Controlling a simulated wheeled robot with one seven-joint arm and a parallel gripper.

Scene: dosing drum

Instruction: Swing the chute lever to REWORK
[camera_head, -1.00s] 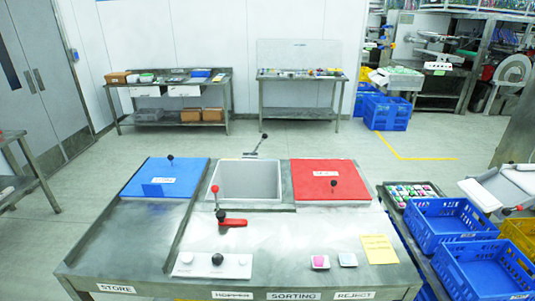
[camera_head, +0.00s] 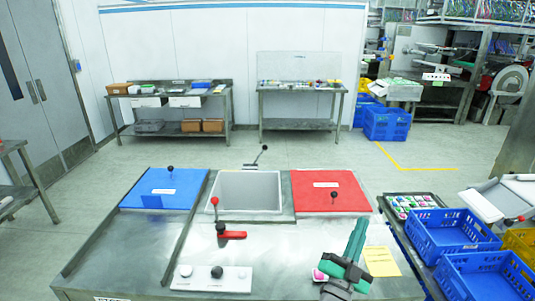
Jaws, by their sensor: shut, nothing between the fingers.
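A lever with a red ball knob (camera_head: 215,201) stands upright on the steel bench in front of the open hopper. A red handle (camera_head: 232,235) lies at its foot, pointing right. Another lever with a black knob (camera_head: 264,148) leans right behind the hopper. I cannot read a REWORK mark or tell which lever belongs to the chute. My gripper (camera_head: 357,242), green and dark grey, is shut and empty over the bench's front right, well right of the red handle.
A blue lid (camera_head: 165,187) and a red lid (camera_head: 330,191) with knobs flank the hopper (camera_head: 247,190). A white panel with knobs (camera_head: 211,278) sits at the front. A yellow note (camera_head: 381,261) lies right of my gripper. Blue crates (camera_head: 452,235) stand at the right.

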